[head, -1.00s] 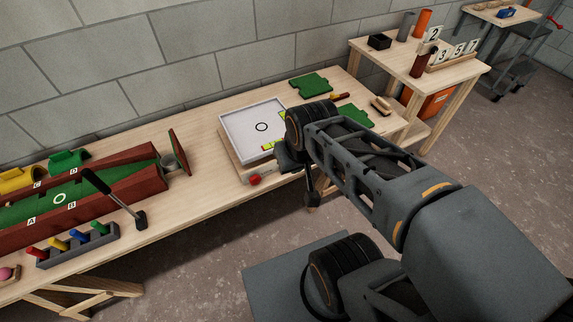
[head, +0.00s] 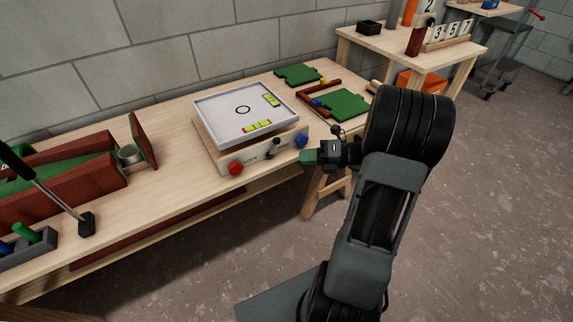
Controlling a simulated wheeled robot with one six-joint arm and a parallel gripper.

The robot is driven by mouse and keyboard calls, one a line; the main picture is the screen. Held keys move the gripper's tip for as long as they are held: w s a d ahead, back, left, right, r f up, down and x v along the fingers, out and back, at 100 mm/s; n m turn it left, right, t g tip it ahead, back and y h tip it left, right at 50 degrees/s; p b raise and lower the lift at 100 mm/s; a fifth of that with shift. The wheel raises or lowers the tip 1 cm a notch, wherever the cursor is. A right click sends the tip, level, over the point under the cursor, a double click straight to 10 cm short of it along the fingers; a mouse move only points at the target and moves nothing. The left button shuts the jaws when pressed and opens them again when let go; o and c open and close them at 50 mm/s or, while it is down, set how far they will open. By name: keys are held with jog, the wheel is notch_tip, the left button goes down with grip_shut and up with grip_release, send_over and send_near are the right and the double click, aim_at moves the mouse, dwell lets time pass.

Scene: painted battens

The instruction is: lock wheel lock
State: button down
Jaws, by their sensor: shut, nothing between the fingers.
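A box (head: 207,146) with a white tray (head: 207,122) on top stands on the workbench. Its front panel carries a red knob (head: 236,169) at left, a small dark lever (head: 273,147) in the middle and a blue knob (head: 301,140) at right. Lettering that seems to read LOCK is printed between the red knob and the lever; the lettering right of the lever is too small to read. My gripper (head: 305,157), with green fingertips, is shut and empty. In the picture it is just below the blue knob and right of the lever, apparently touching neither.
Green puzzle-like plates (head: 346,104) and a dark red angled batten (head: 316,93) lie right of the box. A red-walled channel (head: 75,184) and a black-handled tool (head: 87,222) are on the left. A second table (head: 392,42) stands behind. Open floor lies in front.

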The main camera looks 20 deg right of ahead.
jog(key=d+f+m+t+h+b, duration=0.1)
jog(key=d+f+m+t+b, duration=0.1)
jog(key=d+f+m+t, duration=0.3)
jog(key=d+m+t, duration=0.1)
jog(key=d+m, duration=0.2)
jog(key=shift+w+f+m, duration=0.2)
jog(key=shift+w+m, duration=0.1)
jog(key=shift+w, duration=0.05)
jog(key=shift+b, duration=0.35)
jog(key=b, duration=0.4)
send_near(273, 147)
jog(key=w+a+r, duration=0.2)
jog(key=w, duration=0.2)
jog(key=shift+w+a+r+b, duration=0.25)
jog(key=shift+w+a+b, duration=0.15)
jog(key=shift+w, duration=0.15)
jog(key=shift+r, duration=0.1)
